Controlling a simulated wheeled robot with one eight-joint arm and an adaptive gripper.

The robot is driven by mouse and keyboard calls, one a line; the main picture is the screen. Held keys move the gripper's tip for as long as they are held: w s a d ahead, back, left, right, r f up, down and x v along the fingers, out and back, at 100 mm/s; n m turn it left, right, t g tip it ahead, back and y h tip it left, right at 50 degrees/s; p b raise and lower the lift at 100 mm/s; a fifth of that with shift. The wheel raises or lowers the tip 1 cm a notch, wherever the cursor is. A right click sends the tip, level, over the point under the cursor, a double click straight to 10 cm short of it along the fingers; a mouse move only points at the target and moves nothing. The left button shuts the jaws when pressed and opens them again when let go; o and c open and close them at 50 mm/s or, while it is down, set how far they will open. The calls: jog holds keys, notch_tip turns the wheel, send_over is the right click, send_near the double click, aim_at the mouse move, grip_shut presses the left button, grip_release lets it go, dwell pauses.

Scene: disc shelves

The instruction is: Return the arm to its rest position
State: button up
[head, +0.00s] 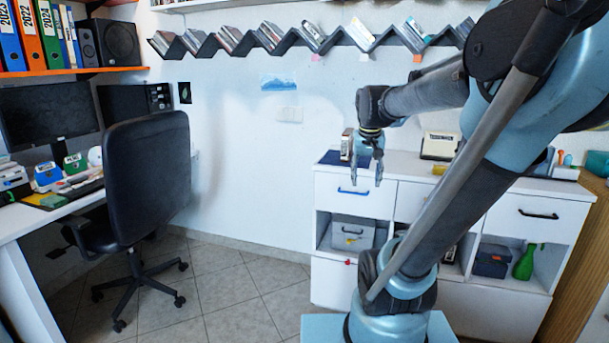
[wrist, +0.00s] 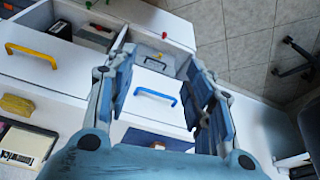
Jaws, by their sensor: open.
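My gripper (head: 366,174) hangs at the end of my bent arm, pointing down, in front of the left part of the white cabinet (head: 329,215) in the head view. In the wrist view my gripper (wrist: 162,105) has its two fingers spread apart, with nothing between them. Behind the gap, the blue handle (wrist: 156,96) of a white drawer shows. My arm reaches across the right half of the head view and hides part of the cabinet.
A zigzag shelf (head: 285,42) with discs runs along the wall. A black office chair (head: 150,175) stands by the desk (head: 30,222) on the left. The floor between chair and cabinet is clear. A drawer with a yellow handle (wrist: 32,52) shows in the wrist view.

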jog(key=s+f+n+g, duration=0.1)
jog(key=s+f, duration=1.4)
jog(key=s, duration=0.2)
jog(key=shift+s+a+f+n+y, duration=0.15)
jog(key=shift+s+n+y, duration=0.15)
jog(key=shift+n+y, duration=0.1)
jog(key=shift+w+f, duration=0.2)
jog(key=shift+w, duration=0.25)
jog(key=c, duration=0.4)
jog(key=shift+o, duration=0.2)
